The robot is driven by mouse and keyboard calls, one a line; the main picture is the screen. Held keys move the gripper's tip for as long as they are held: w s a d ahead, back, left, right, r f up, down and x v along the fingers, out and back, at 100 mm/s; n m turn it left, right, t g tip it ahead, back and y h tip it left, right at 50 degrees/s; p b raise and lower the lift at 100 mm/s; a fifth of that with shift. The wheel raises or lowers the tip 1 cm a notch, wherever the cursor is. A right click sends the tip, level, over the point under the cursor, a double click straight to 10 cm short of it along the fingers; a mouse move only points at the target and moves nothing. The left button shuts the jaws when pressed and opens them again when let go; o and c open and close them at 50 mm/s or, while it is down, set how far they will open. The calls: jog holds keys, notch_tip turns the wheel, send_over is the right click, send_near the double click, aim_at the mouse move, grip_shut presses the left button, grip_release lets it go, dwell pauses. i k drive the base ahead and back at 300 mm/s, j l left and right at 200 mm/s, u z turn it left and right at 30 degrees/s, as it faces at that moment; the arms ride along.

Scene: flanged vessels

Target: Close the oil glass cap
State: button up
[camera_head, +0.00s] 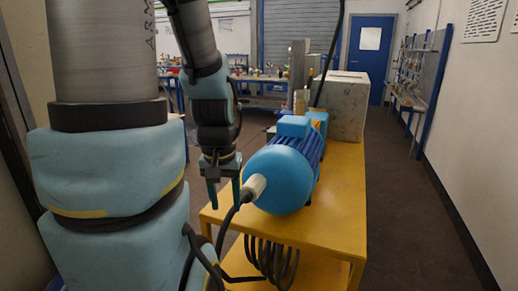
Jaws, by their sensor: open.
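My gripper (224,203) points down with its two fingers apart, and I see nothing between them. It is left of the blue motor (280,182), over the front left part of the yellow table. A pale cylindrical fitting (256,184) sticks out of the motor's rounded end, with a black cable running down from it. The right finger is close to this fitting in the picture; I cannot tell whether they touch. I cannot make out an oil glass or its cap in this view.
The motor stands on the yellow table (335,215), with a grey block (343,105) behind it. Black cables (272,258) hang at the table's front. The floor right of the table is clear, up to a blue door (373,65). Workbenches line the back and right.

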aim_at(310, 77)
jog(key=i+j+u, duration=0.45)
jog(key=j, duration=0.15)
jog(key=i+j+u, duration=0.9)
jog(key=i+z, duration=0.15)
jog(key=i, duration=0.45)
jog(key=i+j+z, duration=0.2)
jog(key=i, duration=0.45)
jog(key=i+l+z, duration=0.2)
jog(key=i+z, duration=0.95)
jog(key=i+j+z, duration=0.15)
jog(key=i+z, duration=0.25)
jog(key=i+j+z, duration=0.15)
jog(key=i+z, duration=0.2)
jog(key=i, duration=1.35)
